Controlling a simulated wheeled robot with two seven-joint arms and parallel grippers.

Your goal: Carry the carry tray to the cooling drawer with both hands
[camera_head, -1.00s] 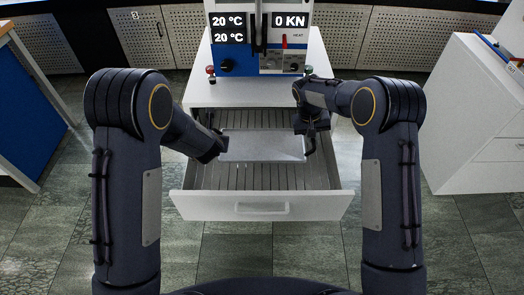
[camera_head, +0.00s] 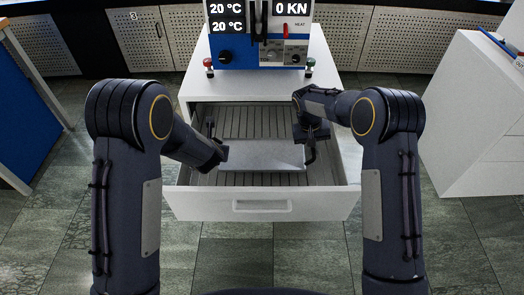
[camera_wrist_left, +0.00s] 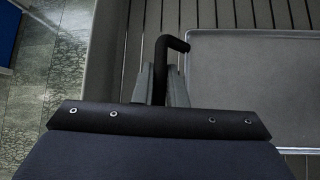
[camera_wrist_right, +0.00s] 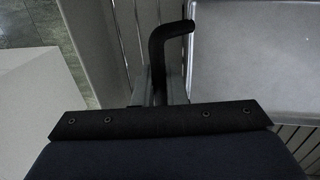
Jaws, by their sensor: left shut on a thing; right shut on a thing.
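The carry tray (camera_head: 262,155) is a flat grey tray, level, inside the outline of the open cooling drawer (camera_head: 262,192). I cannot tell whether it touches the slatted drawer floor. My left gripper (camera_head: 220,157) is at its left side, shut on a black bent handle (camera_wrist_left: 174,44). My right gripper (camera_head: 310,143) is at its right side, shut on a matching black handle (camera_wrist_right: 170,35). The tray surface also shows in the left wrist view (camera_wrist_left: 255,90) and the right wrist view (camera_wrist_right: 255,50). My forearms hide parts of the drawer's sides.
The press (camera_head: 262,50) stands on the white cabinet (camera_head: 262,88) behind the drawer. A blue-sided bench (camera_head: 30,125) is at left and a white cabinet (camera_head: 480,120) at right. Bare drawer floor (camera_head: 255,122) shows behind the tray. The drawer walls are close to both grippers.

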